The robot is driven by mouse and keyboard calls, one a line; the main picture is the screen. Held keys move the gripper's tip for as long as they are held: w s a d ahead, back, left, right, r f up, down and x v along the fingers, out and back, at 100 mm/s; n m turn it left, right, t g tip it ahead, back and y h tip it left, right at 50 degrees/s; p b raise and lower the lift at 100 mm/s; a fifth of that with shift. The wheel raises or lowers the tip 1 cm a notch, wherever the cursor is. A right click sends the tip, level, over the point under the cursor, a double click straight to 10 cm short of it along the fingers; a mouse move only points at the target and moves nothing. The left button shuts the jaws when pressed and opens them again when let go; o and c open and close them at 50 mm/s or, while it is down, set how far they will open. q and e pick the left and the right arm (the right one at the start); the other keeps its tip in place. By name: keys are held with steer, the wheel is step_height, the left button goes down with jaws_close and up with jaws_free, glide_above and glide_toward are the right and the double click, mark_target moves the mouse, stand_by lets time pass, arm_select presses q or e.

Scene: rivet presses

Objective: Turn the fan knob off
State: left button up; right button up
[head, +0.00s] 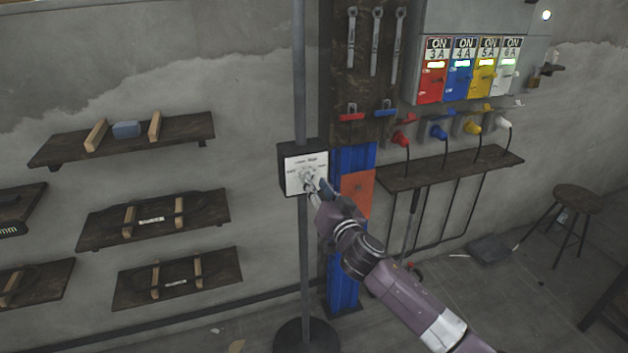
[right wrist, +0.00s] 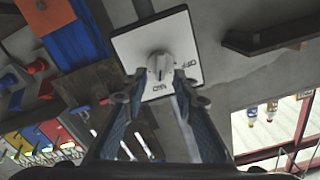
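The fan knob (right wrist: 160,66) is a light grey dial on a white square plate (right wrist: 190,36), with "OFF" lettering beside it in the right wrist view. In the head view the plate (head: 294,181) is on a dark box mounted on a grey pole, and the knob (head: 307,174) is partly covered by my gripper. My right gripper (right wrist: 160,80) is open, with its fingertips at either side of the knob's near end. A gap seems to show between fingers and knob; contact cannot be told. My right gripper also shows in the head view (head: 312,185). My left gripper is out of view.
Wooden shelves (head: 160,217) hang on the wall at left. A tool board (head: 360,70) with wrenches, a switch panel (head: 470,70) with coloured breakers, and a narrow shelf (head: 450,168) are at right. A stool (head: 577,200) stands far right.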

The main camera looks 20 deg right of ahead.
steer(key=shift+w+a, duration=0.1)
steer(key=shift+w, duration=1.05)
steer(key=shift+c, duration=0.2)
jaws_close()
